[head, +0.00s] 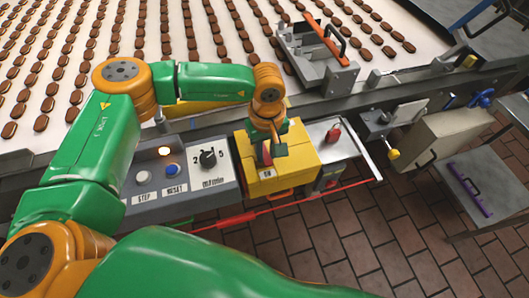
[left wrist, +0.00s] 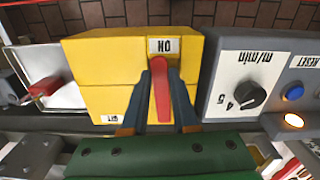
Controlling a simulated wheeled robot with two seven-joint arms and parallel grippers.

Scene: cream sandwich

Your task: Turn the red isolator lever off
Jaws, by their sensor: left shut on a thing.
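The yellow isolator box (head: 296,158) stands at the conveyor's near side. Its red lever (head: 266,152) is mostly hidden by my left gripper (head: 270,148) in the head view. In the left wrist view the red lever (left wrist: 161,100) lies between the two fingers of my left gripper (left wrist: 160,74), which is shut on it. The lever lines up with the ON label (left wrist: 163,45) on the yellow box (left wrist: 105,60). A second label, seemingly OFF (left wrist: 111,118), is at the box's lower left there. My right gripper is not in view.
Right is a metal plate (head: 350,150) with a red knob (head: 333,134). A red cable (head: 300,199) runs below. The conveyor (head: 215,45) carries brown biscuits.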

